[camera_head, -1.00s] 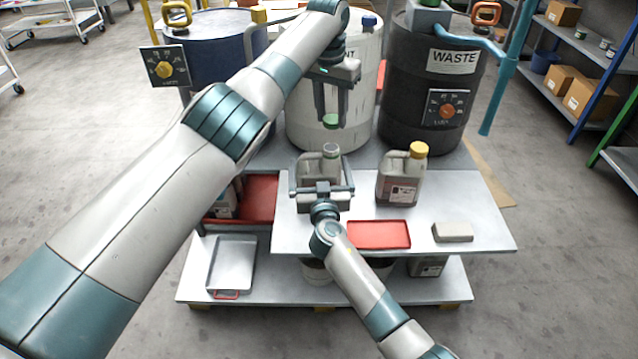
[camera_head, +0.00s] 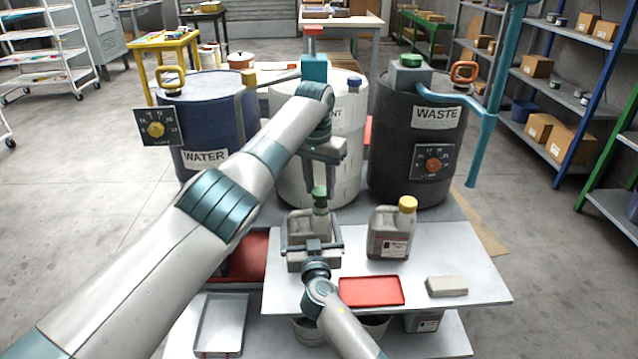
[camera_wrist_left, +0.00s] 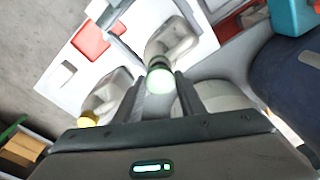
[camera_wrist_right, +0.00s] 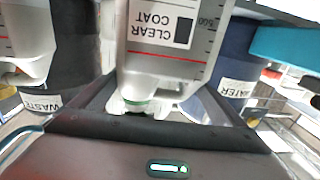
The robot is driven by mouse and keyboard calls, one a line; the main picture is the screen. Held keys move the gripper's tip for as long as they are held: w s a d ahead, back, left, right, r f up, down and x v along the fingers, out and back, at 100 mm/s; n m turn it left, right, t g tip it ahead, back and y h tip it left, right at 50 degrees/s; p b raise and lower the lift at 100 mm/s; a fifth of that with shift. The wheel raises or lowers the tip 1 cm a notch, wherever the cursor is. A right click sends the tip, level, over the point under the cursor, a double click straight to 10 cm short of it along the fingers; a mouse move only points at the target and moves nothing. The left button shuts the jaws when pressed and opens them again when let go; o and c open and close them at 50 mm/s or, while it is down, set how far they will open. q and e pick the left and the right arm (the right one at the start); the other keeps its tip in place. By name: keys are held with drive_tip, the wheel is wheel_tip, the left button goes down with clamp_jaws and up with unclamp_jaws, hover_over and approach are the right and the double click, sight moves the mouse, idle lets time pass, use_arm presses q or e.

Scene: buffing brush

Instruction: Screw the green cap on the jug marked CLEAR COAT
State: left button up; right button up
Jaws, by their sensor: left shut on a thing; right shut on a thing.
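The jug marked CLEAR COAT (camera_head: 303,226) is grey and stands upright on the table; its label (camera_wrist_right: 162,28) shows upside down in the right wrist view. My right gripper (camera_head: 313,250) is shut on its body from the front. My left gripper (camera_head: 321,184) points down, shut on the green cap (camera_head: 320,194). The cap is at the jug's mouth and looks to meet it; I cannot tell whether the threads engage. The left wrist view shows the pale green cap (camera_wrist_left: 160,80) between the fingers, over the jug (camera_wrist_left: 172,42).
A yellow-capped jug (camera_head: 390,234) stands to the right. A red tray (camera_head: 371,291) and a grey block (camera_head: 447,286) lie near the front of the table (camera_head: 470,255). WATER (camera_head: 215,115) and WASTE (camera_head: 405,150) drums stand behind, with a white drum between.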

sight(318, 192)
use_arm(q)
drive_tip(key=shift+f, duration=0.4)
drive_tip(key=shift+f, duration=0.1)
idle(0.3)
drive_tip(key=shift+f, duration=0.8)
drive_tip(key=shift+f, duration=0.5)
idle(0.5)
use_arm(e)
drive_tip(key=c, duration=0.6)
use_arm(q)
drive_tip(key=m, duration=0.4)
drive_tip(key=shift+w+a+m+h, duration=0.1)
drive_tip(key=shift+m+h, duration=0.2)
drive_tip(key=shift+m, duration=0.1)
use_arm(e)
drive_tip(key=shift+o, duration=0.2)
use_arm(q)
drive_tip(key=shift+m+g, duration=0.3)
drive_tip(key=shift+m, duration=0.8)
use_arm(e)
drive_tip(key=shift+f, duration=0.1)
use_arm(q)
drive_tip(key=o, duration=1)
